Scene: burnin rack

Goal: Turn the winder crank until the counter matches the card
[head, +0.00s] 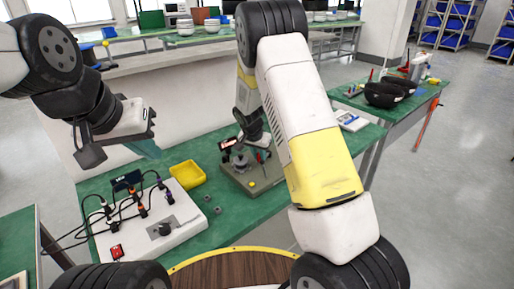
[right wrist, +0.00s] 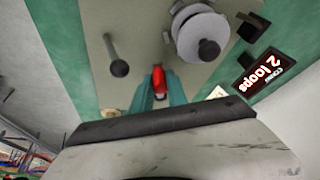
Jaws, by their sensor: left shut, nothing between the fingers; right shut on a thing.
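The winder stands on a grey-green base plate (head: 262,184) at the middle of the green bench, partly behind my right arm. In the right wrist view its round metal spool (right wrist: 196,32) with a dark knob is at the upper right. My right gripper (right wrist: 159,84) is shut on a red grip, which appears to be the crank handle (right wrist: 158,76). A small dark display (right wrist: 264,72) beside the winder reads "2 loops"; its smaller top line is hard to read. My left gripper (head: 146,149) is shut and empty, raised above the bench's left side.
A white box (head: 180,228) with black cables and a red switch (head: 117,252) stands at the left front of the bench. A yellow tray (head: 187,176) lies behind it. A dark ball-topped post (right wrist: 118,67) rises near the spool.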

